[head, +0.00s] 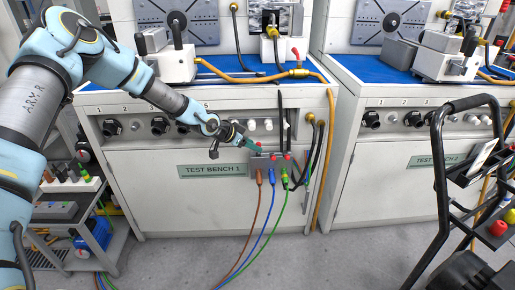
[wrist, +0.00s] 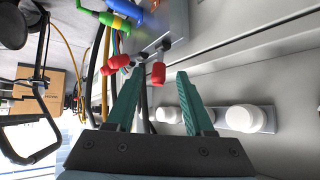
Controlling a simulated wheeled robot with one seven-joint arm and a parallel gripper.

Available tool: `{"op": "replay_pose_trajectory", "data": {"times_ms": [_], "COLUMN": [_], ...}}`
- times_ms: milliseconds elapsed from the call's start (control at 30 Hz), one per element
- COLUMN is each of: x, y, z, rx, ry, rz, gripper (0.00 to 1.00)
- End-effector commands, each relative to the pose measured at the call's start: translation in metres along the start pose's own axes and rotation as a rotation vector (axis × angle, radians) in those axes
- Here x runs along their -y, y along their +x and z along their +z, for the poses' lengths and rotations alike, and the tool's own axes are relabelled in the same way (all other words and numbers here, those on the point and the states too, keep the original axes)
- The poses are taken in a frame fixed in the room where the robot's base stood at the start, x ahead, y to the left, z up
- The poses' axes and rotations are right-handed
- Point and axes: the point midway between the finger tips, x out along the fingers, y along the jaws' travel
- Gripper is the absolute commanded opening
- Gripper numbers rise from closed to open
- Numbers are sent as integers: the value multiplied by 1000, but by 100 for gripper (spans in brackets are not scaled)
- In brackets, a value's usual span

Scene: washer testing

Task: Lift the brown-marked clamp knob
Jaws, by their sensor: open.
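A grey terminal box (head: 266,164) on the front of test bench 1 carries red clamp knobs, with a brown plug (head: 259,178) at its left. The leftmost red knob (head: 260,146), above the brown plug, seems to be the brown-marked one. It is partly covered by my gripper (head: 253,146). In the wrist view a red knob (wrist: 158,73) on a dark stem lies between the tips of my green fingers (wrist: 157,78), which are apart and hold nothing. I cannot tell whether they touch it. No brown mark shows there.
More red knobs (wrist: 114,64) sit close to the left finger. Blue (head: 275,174) and green (head: 285,176) plugs with hanging cables are beside the brown one. White knobs (wrist: 247,118) line the panel behind. A black-framed cart (head: 437,180) stands right.

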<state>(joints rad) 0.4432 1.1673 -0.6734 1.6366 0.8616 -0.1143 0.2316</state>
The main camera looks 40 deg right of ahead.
Motion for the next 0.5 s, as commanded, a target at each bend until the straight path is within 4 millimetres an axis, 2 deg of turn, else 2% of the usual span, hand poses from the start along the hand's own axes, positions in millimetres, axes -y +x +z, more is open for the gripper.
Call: {"op": "replay_pose_trajectory", "data": {"times_ms": [100, 233, 500], "x": [1, 1, 0], "y": [-26, -47, -64], "z": [0, 0, 0], "rx": [-1, 0, 0], "ry": [-1, -2, 0], "rz": [-2, -2, 0], "gripper": [53, 53, 53]}}
